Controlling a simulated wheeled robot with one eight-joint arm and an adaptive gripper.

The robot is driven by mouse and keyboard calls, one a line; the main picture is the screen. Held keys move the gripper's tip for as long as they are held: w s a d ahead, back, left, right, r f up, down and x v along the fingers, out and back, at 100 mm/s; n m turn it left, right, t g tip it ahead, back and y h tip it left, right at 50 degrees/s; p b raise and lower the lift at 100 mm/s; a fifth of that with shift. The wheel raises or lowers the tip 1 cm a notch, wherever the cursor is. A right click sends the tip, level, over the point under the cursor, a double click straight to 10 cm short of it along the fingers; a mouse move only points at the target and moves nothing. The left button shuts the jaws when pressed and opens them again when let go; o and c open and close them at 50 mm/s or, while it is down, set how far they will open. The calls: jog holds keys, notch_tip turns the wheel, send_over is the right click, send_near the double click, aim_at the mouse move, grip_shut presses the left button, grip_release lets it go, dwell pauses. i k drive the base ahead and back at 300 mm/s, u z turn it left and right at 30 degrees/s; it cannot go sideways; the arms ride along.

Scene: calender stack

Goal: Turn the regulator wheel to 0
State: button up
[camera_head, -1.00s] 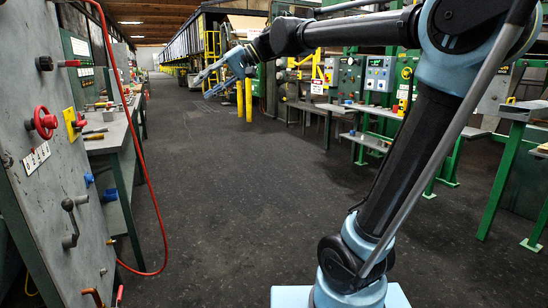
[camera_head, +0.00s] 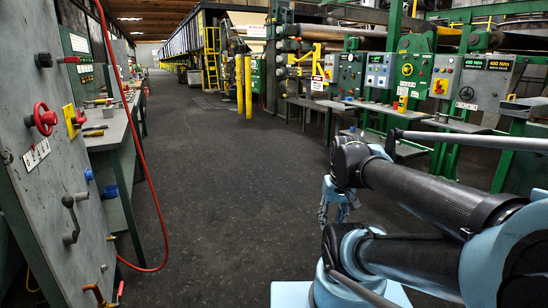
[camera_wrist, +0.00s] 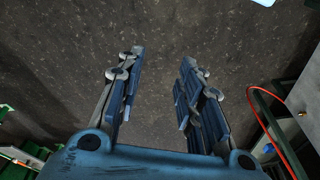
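Two wheels could be the regulator wheel. A red handwheel (camera_head: 42,119) sits on the grey upright panel at the left, above a small white plate with dark marks (camera_head: 36,155). A small dark wheel (camera_head: 466,93) sits on a grey box at the right, below a display that appears to read 400 (camera_head: 486,65). My gripper (camera_head: 333,205) hangs in free air right of the picture's middle, apart from both wheels. In the wrist view my gripper (camera_wrist: 160,68) is open and empty, over dark floor. Neither wheel shows clearly there.
A red hose (camera_head: 146,170) hangs beside the left panel, which also carries a grey crank (camera_head: 72,215). A bench (camera_head: 116,135) stands behind. Green-framed shelves and control boxes (camera_head: 380,70) line the right. The dark floor (camera_head: 220,180) between is clear.

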aim_at(50, 118)
jog(key=u, duration=1.55)
